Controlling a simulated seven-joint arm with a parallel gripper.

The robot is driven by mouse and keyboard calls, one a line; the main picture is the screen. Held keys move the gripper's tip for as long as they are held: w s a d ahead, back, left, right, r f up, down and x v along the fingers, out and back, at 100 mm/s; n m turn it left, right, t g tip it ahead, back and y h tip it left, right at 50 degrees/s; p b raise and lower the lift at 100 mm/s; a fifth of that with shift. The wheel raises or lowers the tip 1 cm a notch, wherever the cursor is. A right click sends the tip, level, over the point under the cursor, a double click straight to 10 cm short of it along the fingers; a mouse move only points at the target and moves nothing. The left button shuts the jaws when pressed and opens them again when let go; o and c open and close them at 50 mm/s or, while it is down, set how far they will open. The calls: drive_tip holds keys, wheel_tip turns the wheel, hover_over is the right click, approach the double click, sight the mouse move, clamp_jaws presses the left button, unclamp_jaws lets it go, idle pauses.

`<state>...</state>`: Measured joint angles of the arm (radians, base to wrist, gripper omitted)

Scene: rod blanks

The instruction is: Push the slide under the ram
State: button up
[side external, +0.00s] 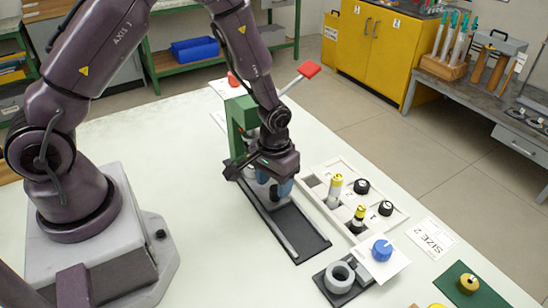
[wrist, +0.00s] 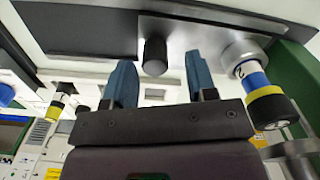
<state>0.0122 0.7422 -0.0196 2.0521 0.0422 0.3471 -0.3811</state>
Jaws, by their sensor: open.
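My gripper (side external: 273,185) is low over the slide's track, beside the green press (side external: 240,120), with its blue fingers open. In the wrist view, a black knob (wrist: 154,57) stands between the fingers with gaps on both sides. A rod with blue, yellow and black bands, marked 2, (wrist: 258,88) is seated in a grey collar (wrist: 238,55) to the right of the fingers. The dark track (side external: 305,240) runs out from the press. My arm hides the ram and most of the slide in the side view.
A white tray (side external: 318,168) with yellow-topped rods and black-capped pieces stands right of the track. A grey ring (side external: 340,277) and a blue knob (side external: 382,249) are near the front. The press lever has a red grip (side external: 308,69). The front of the track is clear.

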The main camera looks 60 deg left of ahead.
wheel_tip(320, 180, up, 11)
drive_tip(key=shift+r, duration=0.15)
idle(0.4)
drive_tip(key=s+a+r+m+t, duration=0.1)
drive_tip(key=s+r+m+t, duration=0.2)
drive_tip(key=s+r, duration=1.2)
wheel_tip(320, 180, up, 4)
drive_tip(key=t, duration=0.2)
drive_tip(key=shift+s+m+t, duration=0.25)
drive_tip(key=shift+m+t, duration=0.05)
